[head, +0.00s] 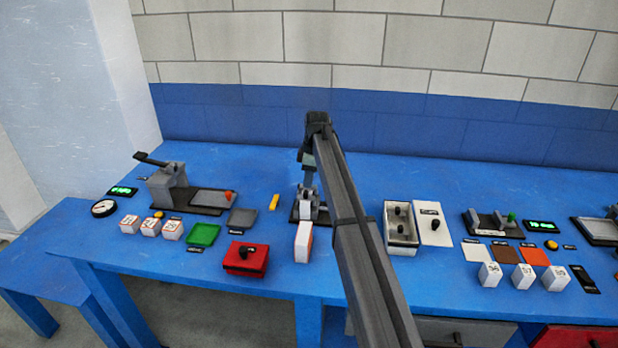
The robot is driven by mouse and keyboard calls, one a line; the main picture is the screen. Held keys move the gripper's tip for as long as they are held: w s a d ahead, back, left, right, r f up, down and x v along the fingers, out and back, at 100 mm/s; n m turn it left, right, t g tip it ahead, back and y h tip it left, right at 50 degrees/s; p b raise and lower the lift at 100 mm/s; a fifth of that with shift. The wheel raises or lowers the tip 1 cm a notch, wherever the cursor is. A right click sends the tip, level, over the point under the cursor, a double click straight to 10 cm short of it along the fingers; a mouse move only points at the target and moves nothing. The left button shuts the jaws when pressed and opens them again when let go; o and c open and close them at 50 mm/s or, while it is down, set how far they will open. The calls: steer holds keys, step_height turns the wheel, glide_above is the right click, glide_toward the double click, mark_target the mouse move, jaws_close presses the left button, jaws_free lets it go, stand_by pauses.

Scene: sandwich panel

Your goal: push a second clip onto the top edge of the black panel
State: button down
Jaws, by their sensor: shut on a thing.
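My gripper (308,191) points down at the middle of the blue table, over a small stand with a dark base (296,216). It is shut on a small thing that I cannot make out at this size. A light grey block-like part (309,211) shows on the stand, just below the fingers. I cannot tell the black panel or any clip on it apart from the stand and my gripper. I cannot tell whether the held thing touches the stand. A small yellow piece (274,202) lies on the table left of the stand.
A grey lever device (168,188) is farther left. A white-rimmed tray (401,246) lies right of my arm. Blue table behind the stand is clear.

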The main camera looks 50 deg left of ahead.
steer(key=c, duration=0.6)
jaws_free()
steer(key=shift+r, duration=0.15)
steer(key=shift+r, duration=3.6)
